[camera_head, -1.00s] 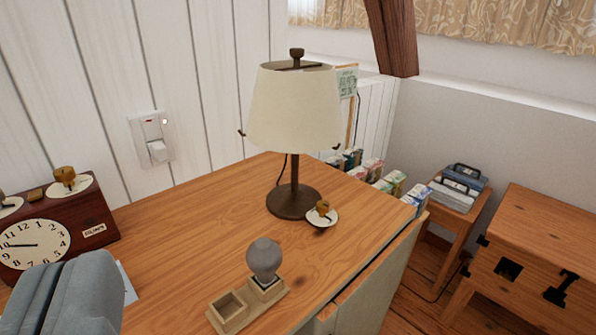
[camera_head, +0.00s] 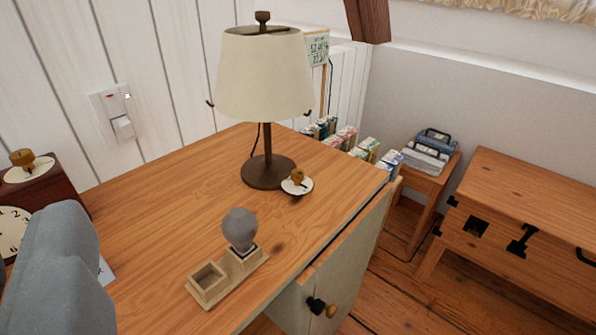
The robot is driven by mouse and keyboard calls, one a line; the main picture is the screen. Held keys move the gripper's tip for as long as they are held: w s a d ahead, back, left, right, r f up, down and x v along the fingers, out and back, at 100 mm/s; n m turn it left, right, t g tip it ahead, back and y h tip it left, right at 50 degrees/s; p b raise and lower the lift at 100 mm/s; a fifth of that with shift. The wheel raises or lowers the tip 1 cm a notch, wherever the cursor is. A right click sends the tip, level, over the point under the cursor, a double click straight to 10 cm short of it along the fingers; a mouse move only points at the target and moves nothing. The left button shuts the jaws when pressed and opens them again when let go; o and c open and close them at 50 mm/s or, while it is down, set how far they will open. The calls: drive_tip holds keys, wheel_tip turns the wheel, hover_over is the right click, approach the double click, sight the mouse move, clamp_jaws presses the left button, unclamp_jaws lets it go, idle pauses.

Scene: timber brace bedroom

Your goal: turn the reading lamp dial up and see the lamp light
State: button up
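The reading lamp (camera_head: 264,75) stands upright on the wooden desk, with a cream shade, dark stem and round dark base. No glow shows in its shade. A small dial (camera_head: 297,183), a brass knob on a pale disc, sits just right of the lamp base. Nothing touches the dial. A large grey rounded shape at the lower left looks like part of my gripper (camera_head: 60,270). It is well left of and nearer than the dial. Its fingertips cannot be made out, nor whether it is open or shut.
A grey bulb (camera_head: 240,229) stands on a wooden block with an empty square compartment (camera_head: 208,277). A clock box (camera_head: 28,195) with a brass knob is at left. A wall switch (camera_head: 119,115) is behind. The desk's right edge drops to a cabinet door (camera_head: 345,255). Desk centre is clear.

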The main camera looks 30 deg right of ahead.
drive_tip(key=o, duration=0.7)
drive_tip(key=shift+w+d+f+h, duration=0.3)
drive_tip(key=shift+w+d, duration=0.1)
drive_tip(key=shift+w, duration=0.15)
drive_tip(key=shift+w+d+f+h, duration=0.2)
drive_tip(key=shift+w+d+f, duration=0.15)
drive_tip(key=shift+w, duration=0.15)
drive_tip(key=shift+c, duration=0.2)
drive_tip(key=m+g+h, duration=0.4)
drive_tip(key=g, duration=0.1)
approach(299, 177)
drive_tip(key=x, duration=0.9)
drive_tip(key=shift+w, duration=0.1)
drive_tip(key=shift+c, duration=0.5)
drive_tip(key=c, duration=0.9)
